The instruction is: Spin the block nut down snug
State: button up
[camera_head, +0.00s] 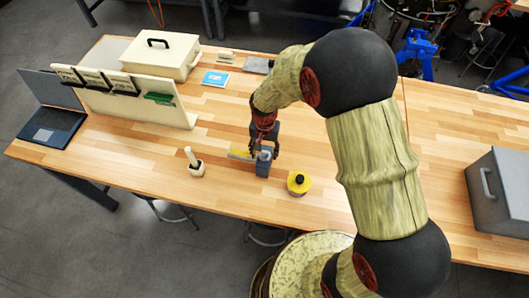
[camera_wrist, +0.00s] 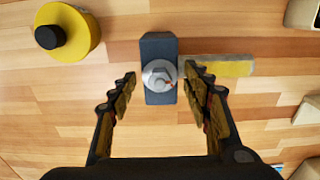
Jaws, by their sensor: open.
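A dark grey-blue block (camera_wrist: 158,52) stands on the wooden table, and in the head view (camera_head: 263,168) it is directly below my gripper. A round silvery nut (camera_wrist: 160,76) sits on its top, near the middle in the wrist view. My gripper (camera_wrist: 160,80) is open, with one fingertip on each side of the nut and a gap showing on both sides. In the head view my gripper (camera_head: 264,140) points down over the block and partly hides its top. I cannot tell how far down the nut sits.
A yellow disc with a black knob (camera_head: 299,183) stands right of the block. A yellow-and-grey flat item (camera_head: 240,154) lies close on its left. A white holder with a peg (camera_head: 195,166) is farther left. A grey case (camera_head: 502,195) stands far right. Table in front is bare.

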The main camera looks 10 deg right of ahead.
aim_at(265, 153)
jog(key=shift+r+p, duration=1.6)
jog(key=shift+r, duration=0.95)
jog(key=shift+s+n, duration=0.15)
jog(key=shift+n, duration=0.15)
jog(key=s+d+r+n+t+b, duration=0.2)
jog(key=s+d+r+b, duration=0.3)
jog(key=s, duration=0.5)
jog(key=s+d+r+n+t+b, duration=0.1)
jog(key=s+d+r+t+b, duration=0.2)
jog(key=s+r+b, duration=0.6)
jog(key=s+d+b, duration=0.1)
jog(key=d+b, duration=0.1)
jog(key=b, duration=0.1)
jog(key=shift+n+t, duration=0.3)
jog(key=shift+n, duration=0.1)
